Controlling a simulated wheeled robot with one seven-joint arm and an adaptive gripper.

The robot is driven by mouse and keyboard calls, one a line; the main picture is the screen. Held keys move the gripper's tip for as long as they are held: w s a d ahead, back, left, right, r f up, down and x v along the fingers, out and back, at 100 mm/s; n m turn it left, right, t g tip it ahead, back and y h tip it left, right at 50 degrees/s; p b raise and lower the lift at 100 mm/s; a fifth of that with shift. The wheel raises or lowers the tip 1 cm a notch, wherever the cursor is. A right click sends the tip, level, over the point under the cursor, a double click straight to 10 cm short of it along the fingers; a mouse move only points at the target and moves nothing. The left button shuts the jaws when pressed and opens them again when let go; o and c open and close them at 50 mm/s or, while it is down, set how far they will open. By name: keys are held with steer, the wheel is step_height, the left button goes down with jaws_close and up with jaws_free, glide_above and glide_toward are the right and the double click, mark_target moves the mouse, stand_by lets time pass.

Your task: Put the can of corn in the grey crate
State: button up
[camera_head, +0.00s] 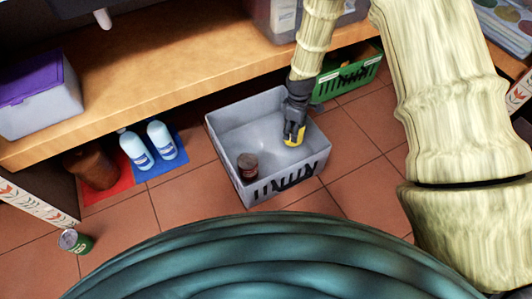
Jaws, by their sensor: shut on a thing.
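The grey crate (222,150) stands open on the tiled floor in the middle of the head view. My gripper (294,133) reaches down over the right part of the crate's inside. It is shut on a small yellow thing (292,143), which looks like the can of corn. The fingers hide much of it and its label cannot be read. I cannot tell whether it touches the crate floor. A dark reddish-brown can (247,166) stands in the crate's front left corner.
Two light-blue bottles (150,146) are on a blue mat, beside a brown container (92,167) on a red mat. A green crate (350,78) is behind. A wooden shelf (180,75) overhangs the back.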

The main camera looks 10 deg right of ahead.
step_height(320, 180, down, 3)
steer(key=shift+f+n, duration=0.1)
steer(key=shift+n, duration=0.6)
step_height(320, 180, down, 10)
steer(key=b, duration=0.5)
steer(key=o, duration=1.4)
steer(key=shift+o, duration=0.2)
step_height(320, 180, up, 12)
steer(key=p, duration=0.6)
steer(key=shift+d, duration=0.1)
